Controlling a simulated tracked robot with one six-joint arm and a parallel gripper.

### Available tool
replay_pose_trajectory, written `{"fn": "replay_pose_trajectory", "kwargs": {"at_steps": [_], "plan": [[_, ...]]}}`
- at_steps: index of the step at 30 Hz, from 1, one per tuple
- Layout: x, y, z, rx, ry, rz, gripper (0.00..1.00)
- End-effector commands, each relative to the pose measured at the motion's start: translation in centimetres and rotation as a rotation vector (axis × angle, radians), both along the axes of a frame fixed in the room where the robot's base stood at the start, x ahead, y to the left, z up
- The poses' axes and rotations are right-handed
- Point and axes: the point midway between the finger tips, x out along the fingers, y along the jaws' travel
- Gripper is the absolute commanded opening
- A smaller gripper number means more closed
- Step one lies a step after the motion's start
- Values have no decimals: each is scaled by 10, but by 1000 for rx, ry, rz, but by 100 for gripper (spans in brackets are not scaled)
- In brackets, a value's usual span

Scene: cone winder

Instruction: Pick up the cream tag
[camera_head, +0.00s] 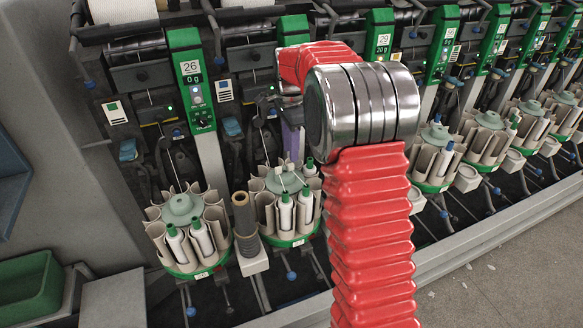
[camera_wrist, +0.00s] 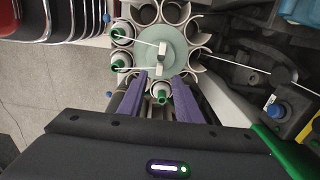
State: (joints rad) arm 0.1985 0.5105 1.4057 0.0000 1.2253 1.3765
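I cannot pick out a cream tag with certainty. Two small pale blocks sit over the green hub (camera_wrist: 178,42) in the wrist view, an upper block (camera_wrist: 163,47) and a lower block (camera_wrist: 158,71); thin white threads run near them. My gripper (camera_wrist: 159,80) has two purple fingers spread apart, with nothing visibly clamped. Its tips are by the near edge of the hub, and a green-tipped bobbin (camera_wrist: 161,97) shows between them. In the head view, my arm hides most of the gripper; a purple finger shows above the second bobbin magazine (camera_head: 290,240).
Another magazine (camera_head: 185,268) of upright bobbins stands left, and a brown tube (camera_head: 244,215) stands between the two. A green bin (camera_head: 30,287) is at lower left. Open floor (camera_head: 500,280) lies right.

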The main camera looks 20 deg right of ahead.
Motion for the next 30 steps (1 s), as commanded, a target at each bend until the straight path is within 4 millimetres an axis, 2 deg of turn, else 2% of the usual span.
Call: {"fn": "replay_pose_trajectory", "kwargs": {"at_steps": [7,15,18,30], "plan": [[0,1,-9,0,2,0,31],[-2,1,-44,1,3,1,31],[-1,1,-50,0,1,1,31],[-1,1,-52,0,0,1,31]]}}
